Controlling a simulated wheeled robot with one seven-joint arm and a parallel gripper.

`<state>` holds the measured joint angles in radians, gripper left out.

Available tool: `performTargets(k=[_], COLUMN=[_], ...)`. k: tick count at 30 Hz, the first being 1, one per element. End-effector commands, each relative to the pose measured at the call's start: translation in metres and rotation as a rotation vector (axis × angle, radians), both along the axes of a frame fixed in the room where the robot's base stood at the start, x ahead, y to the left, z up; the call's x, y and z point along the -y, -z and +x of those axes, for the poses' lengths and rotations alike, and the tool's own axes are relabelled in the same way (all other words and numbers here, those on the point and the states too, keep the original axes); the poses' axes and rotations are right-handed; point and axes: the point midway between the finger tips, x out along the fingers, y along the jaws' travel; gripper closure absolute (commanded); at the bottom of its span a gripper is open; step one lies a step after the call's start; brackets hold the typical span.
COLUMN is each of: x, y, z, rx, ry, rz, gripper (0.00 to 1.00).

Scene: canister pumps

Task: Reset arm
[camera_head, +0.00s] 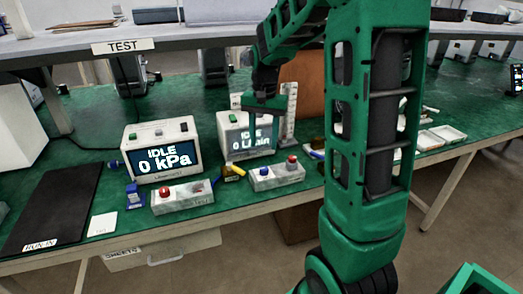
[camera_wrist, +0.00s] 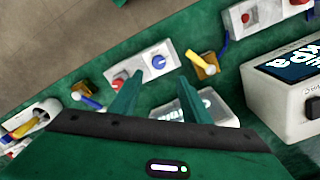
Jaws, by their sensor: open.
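My green arm (camera_head: 365,150) stands in front of the bench and bends over it from above. My gripper (camera_head: 262,106) points down in front of the right-hand display unit (camera_head: 233,139), which reads IDLE and partly hides behind it. In the wrist view the two green fingers of my gripper (camera_wrist: 158,88) are spread apart with nothing between them. Beyond the fingertips, a grey control box (camera_wrist: 142,66) with a red and a blue knob shows on the bench. Whether the fingers touch the display unit cannot be told.
The left display unit (camera_head: 159,150) reads IDLE 0 kPa. Control boxes (camera_head: 183,197) (camera_head: 276,177) and a yellow-handled valve (camera_head: 233,172) sit near the front edge. A TEST shelf (camera_head: 125,47) overhangs the back. A black mat (camera_head: 50,210) lies left. White trays (camera_head: 440,135) stand right.

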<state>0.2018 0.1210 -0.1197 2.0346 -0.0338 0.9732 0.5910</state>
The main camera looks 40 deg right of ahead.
Motion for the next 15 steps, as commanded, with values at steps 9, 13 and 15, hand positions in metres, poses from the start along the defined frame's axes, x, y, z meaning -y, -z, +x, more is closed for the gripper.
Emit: performTargets(k=[9,13,15], x=[-0.0002,-0.0002,-0.0002], y=[-0.0077,-0.0075,-0.0074], z=[-0.0001,-0.0001,-0.0001], rx=[0.000,0.000,0.000], ry=[0.000,0.000,0.000], rz=[0.000,0.000,0.000], gripper=[0.57,0.57,0.57])
